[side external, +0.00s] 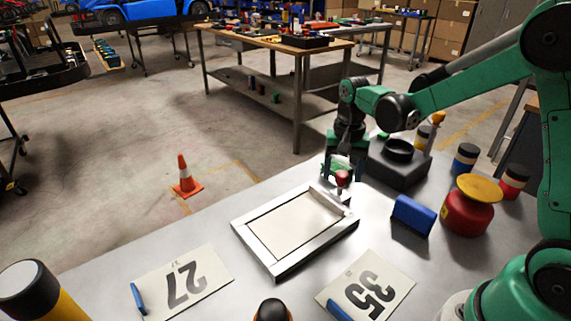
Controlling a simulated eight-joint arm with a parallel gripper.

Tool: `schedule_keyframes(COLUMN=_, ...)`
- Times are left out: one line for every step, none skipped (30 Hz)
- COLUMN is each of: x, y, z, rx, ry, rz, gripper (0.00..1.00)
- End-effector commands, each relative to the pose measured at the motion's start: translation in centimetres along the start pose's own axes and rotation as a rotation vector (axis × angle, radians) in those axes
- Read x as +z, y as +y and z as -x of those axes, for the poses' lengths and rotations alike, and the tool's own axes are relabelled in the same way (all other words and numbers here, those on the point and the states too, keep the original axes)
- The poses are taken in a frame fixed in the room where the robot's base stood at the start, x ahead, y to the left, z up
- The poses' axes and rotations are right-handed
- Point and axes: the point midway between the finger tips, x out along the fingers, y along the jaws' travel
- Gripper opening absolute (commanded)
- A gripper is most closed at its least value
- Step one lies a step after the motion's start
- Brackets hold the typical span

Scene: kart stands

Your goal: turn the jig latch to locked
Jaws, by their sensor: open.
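A jig frame (249,239) with pale metal edges lies flat on the metal table, with a flat white panel (297,228) inside it. The jig latch (342,180), with a red knob, sits at the frame's far right corner. My gripper (339,171) is open and pointing down at the latch, close around or just behind the red knob. I cannot tell whether the fingers touch it. The latch's lower part and its lock position are too small to make out.
Right of the frame are a blue block (412,216), a red can with a yellow top (468,204) and a dark box with a ring (397,165).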

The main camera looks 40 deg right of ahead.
Motion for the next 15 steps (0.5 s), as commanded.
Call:
schedule_keyframes(x=0.0, y=0.0, z=0.01, rx=0.0, ry=0.0, rz=0.0, gripper=0.68)
schedule_keyframes(x=0.0, y=0.0, z=0.02, rx=0.0, ry=0.0, rz=0.0, gripper=0.59)
schedule_keyframes(x=0.0, y=0.0, z=0.02, rx=0.0, ry=0.0, rz=0.0, gripper=0.48)
schedule_keyframes(x=0.0, y=0.0, z=0.02, rx=0.0, ry=0.0, rz=0.0, gripper=0.39)
schedule_keyframes(x=0.0, y=0.0, z=0.03, rx=0.0, ry=0.0, rz=0.0, gripper=0.31)
schedule_keyframes(x=0.0, y=0.0, z=0.03, rx=0.0, ry=0.0, rz=0.0, gripper=0.19)
schedule_keyframes(x=0.0, y=0.0, z=0.03, rx=0.0, ry=0.0, rz=0.0, gripper=0.11)
schedule_keyframes(x=0.0, y=0.0, z=0.03, rx=0.0, ry=0.0, rz=0.0, gripper=0.02)
schedule_keyframes(x=0.0, y=0.0, z=0.03, rx=0.0, ry=0.0, rz=0.0, gripper=0.0)
schedule_keyframes(x=0.0, y=0.0, z=0.04, rx=0.0, ry=0.0, rz=0.0, gripper=0.0)
schedule_keyframes(x=0.0, y=0.0, z=0.04, rx=0.0, ry=0.0, rz=0.0, gripper=0.0)
schedule_keyframes(x=0.0, y=0.0, z=0.04, rx=0.0, ry=0.0, rz=0.001, gripper=0.0)
schedule_keyframes(x=0.0, y=0.01, z=0.04, rx=0.0, ry=0.0, rz=0.002, gripper=0.0)
schedule_keyframes(x=0.0, y=0.01, z=0.04, rx=0.0, ry=0.0, rz=0.004, gripper=0.0)
schedule_keyframes(x=0.0, y=0.01, z=0.05, rx=0.0, ry=0.0, rz=0.008, gripper=0.0)
